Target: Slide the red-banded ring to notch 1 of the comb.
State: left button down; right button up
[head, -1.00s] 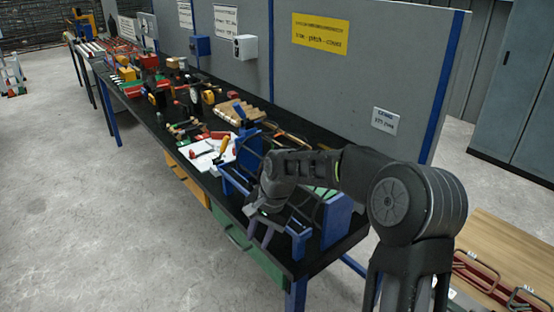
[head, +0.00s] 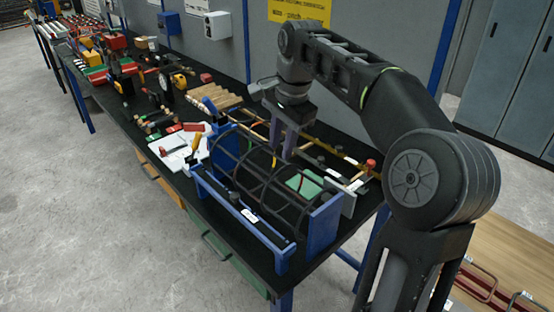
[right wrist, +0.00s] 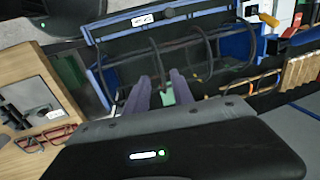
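The cage (head: 322,222) is a blue-ended frame with several dark rings around long bars on the bench. A dark reddish arc (head: 301,178) shows on a ring near its right end; I cannot tell surely that it is the red band. A long blue rail (head: 222,195) with a white label runs along the cage's front; it also shows in the right wrist view (right wrist: 185,14). Its notches are too small to tell. My right gripper (head: 284,153) is open and empty, fingers pointing down above the cage's rear side. Its fingers (right wrist: 160,92) show apart in the wrist view. My left gripper is not in view.
A green plate (head: 305,185) lies beneath the cage. A white sheet (head: 178,150) with tools and a wooden block rack (head: 217,98) stand to the left. A grey panel (head: 345,75) rises behind the bench. A red-capped rod (head: 370,164) is at the right rear.

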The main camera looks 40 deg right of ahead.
notch_tip(320, 180, down, 8)
jog(key=w+b, duration=0.1)
jog(key=b, duration=0.1)
jog(key=shift+w+a+r, duration=0.15)
jog(key=shift+w, duration=0.05)
dwell(0.3)
grip_shut()
dwell(1.4)
